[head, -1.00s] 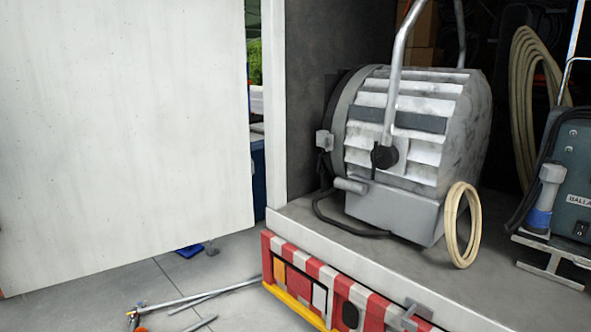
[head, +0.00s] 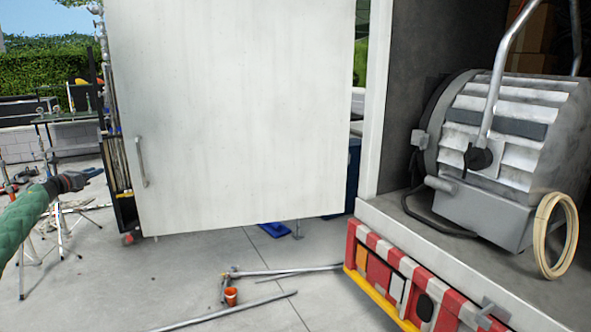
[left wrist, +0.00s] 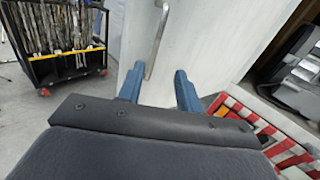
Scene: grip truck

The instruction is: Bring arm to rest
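My left gripper (head: 97,174) comes in from the left in the head view, held in the air with its dark arm end and green sleeve. In the left wrist view its two blue fingers (left wrist: 160,72) stand apart with nothing held between them. The white truck door (head: 235,110) stands open, and its grey metal handle (head: 140,162) is to the right of the gripper, with a gap in the picture. In the left wrist view the handle (left wrist: 157,42) shows beyond the fingertips. My right gripper is in neither view.
A large studio lamp (head: 500,150) and a coiled cable (head: 556,235) sit on the truck bed. Below is the red-and-white bumper (head: 400,275). Poles (head: 225,310) and an orange cup (head: 231,297) lie on the paving. A black cart (left wrist: 65,70) stands left of the door.

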